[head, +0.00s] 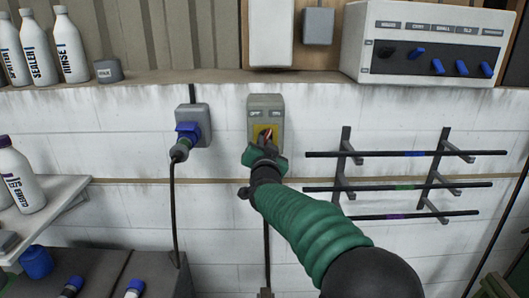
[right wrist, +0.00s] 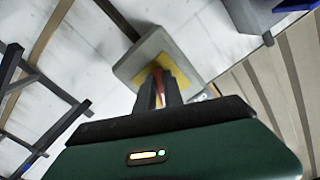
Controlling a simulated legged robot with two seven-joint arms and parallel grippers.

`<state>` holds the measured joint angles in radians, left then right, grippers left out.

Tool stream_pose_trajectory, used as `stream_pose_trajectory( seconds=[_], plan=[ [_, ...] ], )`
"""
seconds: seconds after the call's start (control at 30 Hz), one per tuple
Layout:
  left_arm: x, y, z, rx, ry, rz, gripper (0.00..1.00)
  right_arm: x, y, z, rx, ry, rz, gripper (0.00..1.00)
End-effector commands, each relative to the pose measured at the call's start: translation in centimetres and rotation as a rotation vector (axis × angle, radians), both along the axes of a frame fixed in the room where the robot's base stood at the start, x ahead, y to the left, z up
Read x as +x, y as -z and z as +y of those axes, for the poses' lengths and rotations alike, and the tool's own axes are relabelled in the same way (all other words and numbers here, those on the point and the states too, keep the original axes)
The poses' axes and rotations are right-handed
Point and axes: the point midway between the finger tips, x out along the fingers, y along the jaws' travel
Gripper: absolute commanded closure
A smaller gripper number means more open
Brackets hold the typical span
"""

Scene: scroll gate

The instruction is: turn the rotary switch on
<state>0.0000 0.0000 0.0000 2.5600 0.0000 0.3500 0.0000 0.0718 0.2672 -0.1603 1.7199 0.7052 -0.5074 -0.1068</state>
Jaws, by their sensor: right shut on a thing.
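The rotary switch is a grey box (head: 265,103) on the white wall, with a yellow plate and a red knob (head: 267,134) on its front. My right gripper (head: 263,142) is at the front of the box, its fingers shut on the red knob and partly hiding it. In the right wrist view the grey box (right wrist: 150,52) shows tilted, with the red knob (right wrist: 158,78) between the fingers (right wrist: 160,92). The small labels above the plate are too small to read surely. My left gripper is not in view.
A grey socket with a blue plug (head: 187,131) and hanging cable is just left of the switch. A wall rack with dark rods (head: 400,187) is at the right. A control panel (head: 430,45) and white bottles (head: 38,50) stand on the ledge above.

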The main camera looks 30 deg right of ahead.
Motion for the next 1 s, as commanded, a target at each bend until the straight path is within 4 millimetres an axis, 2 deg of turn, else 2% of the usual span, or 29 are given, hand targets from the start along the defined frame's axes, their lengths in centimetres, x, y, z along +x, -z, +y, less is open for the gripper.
stream_pose_trajectory(
  seconds=[0.1, 0.4, 0.97, 1.0],
  plan=[
    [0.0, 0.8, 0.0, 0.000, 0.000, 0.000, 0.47, -0.1, -0.3, -0.1, 0.061, 0.003, -0.048, 1.00],
    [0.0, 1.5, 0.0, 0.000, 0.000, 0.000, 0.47, -0.1, -0.4, -0.3, 0.165, 0.007, -0.111, 1.00],
    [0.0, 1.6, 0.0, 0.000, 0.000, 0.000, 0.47, -0.2, -0.5, -0.4, 0.192, 0.009, -0.127, 1.00],
    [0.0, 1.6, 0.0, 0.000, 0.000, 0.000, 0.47, -0.2, -0.5, -0.4, 0.192, 0.009, -0.127, 0.82]
  ],
)
